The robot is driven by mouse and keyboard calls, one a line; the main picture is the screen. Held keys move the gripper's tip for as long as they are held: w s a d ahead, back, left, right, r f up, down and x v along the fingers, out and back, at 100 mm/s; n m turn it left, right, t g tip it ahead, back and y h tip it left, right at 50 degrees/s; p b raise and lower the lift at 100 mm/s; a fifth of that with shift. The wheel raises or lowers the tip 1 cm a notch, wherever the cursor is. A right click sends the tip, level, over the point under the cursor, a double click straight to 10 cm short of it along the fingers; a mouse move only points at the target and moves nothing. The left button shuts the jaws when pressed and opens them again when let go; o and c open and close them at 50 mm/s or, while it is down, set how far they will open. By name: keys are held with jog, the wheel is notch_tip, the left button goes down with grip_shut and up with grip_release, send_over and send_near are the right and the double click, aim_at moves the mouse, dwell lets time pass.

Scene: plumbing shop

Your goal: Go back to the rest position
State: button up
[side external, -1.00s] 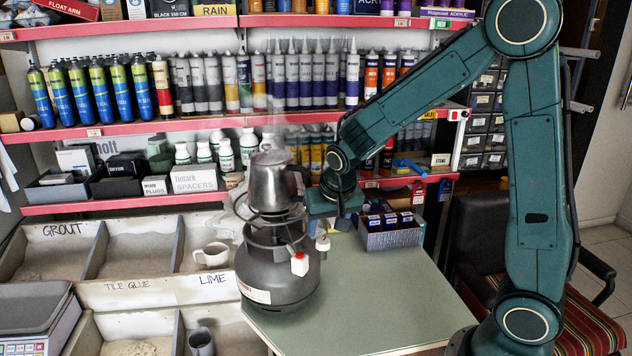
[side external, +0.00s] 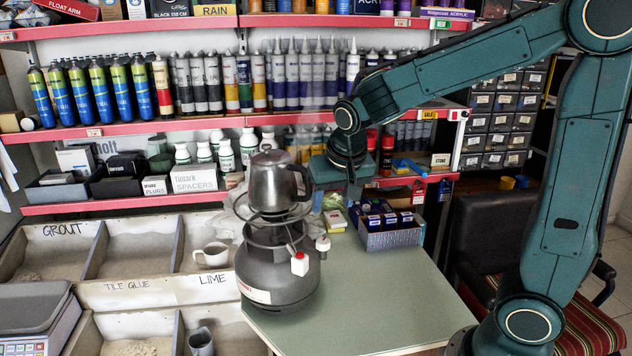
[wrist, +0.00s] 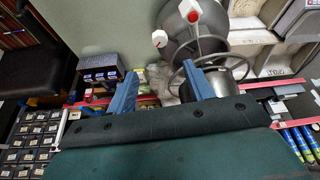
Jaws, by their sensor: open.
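In the side external view a metal kettle (side external: 272,182) stands upright on the ring stand of a grey gas bottle (side external: 280,275). Faint steam rises above the kettle. My gripper (side external: 322,190) is just right of the kettle's dark handle, at about the handle's height; its fingers are hard to make out there. In the wrist view my gripper (wrist: 160,92) has its two blue fingers well apart with nothing held between them. The kettle (wrist: 232,80) and the gas bottle (wrist: 188,28) show there beyond the right finger.
A box of dark purple-topped packets (side external: 390,235) stands on the green table (side external: 375,300), right of the bottle. Shelves of cartridges (side external: 305,75) rise behind. Bins (side external: 135,250) with a mug (side external: 212,255) are at left, a chair (side external: 505,240) at right. The table's front is clear.

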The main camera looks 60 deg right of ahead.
jog(key=s+a+r+n+t+y, duration=0.1)
jog(key=s+a+r+n, duration=0.1)
jog(key=s, duration=0.7)
jog(key=s+a+r+n+t+y, duration=0.1)
jog(key=s+a+r+n, duration=0.1)
jog(key=s+n, duration=0.3)
jog(key=s+a, duration=0.1)
jog(key=s, duration=0.3)
jog(key=shift+r+y, duration=0.3)
jog(key=shift+r, duration=0.05)
